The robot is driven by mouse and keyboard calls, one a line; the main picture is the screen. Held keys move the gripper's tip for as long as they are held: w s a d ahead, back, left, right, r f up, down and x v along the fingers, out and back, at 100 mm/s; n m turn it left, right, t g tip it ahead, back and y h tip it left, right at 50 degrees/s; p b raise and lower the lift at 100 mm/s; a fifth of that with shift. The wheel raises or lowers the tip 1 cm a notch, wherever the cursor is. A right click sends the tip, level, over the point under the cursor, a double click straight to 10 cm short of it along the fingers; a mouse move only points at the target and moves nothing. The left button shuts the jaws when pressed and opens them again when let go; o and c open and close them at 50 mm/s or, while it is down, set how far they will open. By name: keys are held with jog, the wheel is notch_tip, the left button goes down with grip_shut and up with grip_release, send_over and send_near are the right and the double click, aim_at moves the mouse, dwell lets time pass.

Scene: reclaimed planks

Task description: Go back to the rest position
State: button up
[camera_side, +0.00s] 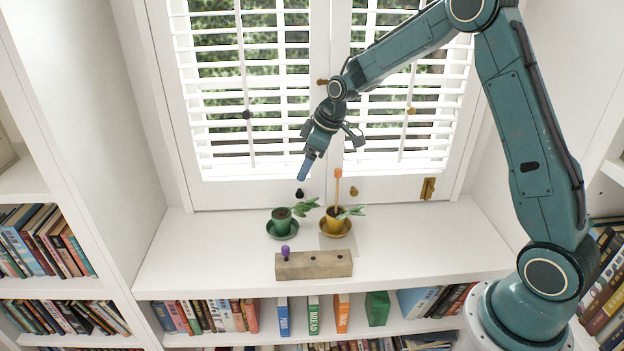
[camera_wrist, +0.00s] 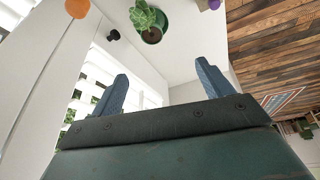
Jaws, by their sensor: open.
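My gripper (camera_side: 307,166) hangs in the air in front of the window, above and behind the green pot. In the wrist view its two blue fingers (camera_wrist: 163,82) are spread apart with nothing between them. The green pot (camera_side: 281,222) with a leafy plant stands on a green saucer on the white shelf; it also shows in the wrist view (camera_wrist: 151,36). The yellow pot (camera_side: 334,222) with a plant stands on a yellow saucer to its right. An orange-topped stick (camera_side: 338,186) stands upright at the yellow pot.
A wooden block (camera_side: 318,267) near the shelf's front edge has a purple-topped piece (camera_side: 285,252) standing at its left end and dark holes in its top. White shutters (camera_side: 250,100) close off the back. The shelf (camera_side: 440,240) is clear on both sides. Books fill the shelves below.

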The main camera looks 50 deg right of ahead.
jog(key=s+a+r+m+h, duration=0.1)
jog(key=s+a+r+m, duration=0.3)
jog(key=s+r, duration=1.1)
jog(key=s+a+m+t, duration=0.1)
jog(key=s+a, duration=0.1)
jog(key=s, duration=1.7)
jog(key=shift+s+a+r+m+t+h, duration=0.25)
jog(key=shift+s+a+m+t+h, duration=0.05)
jog(key=shift+m, duration=0.1)
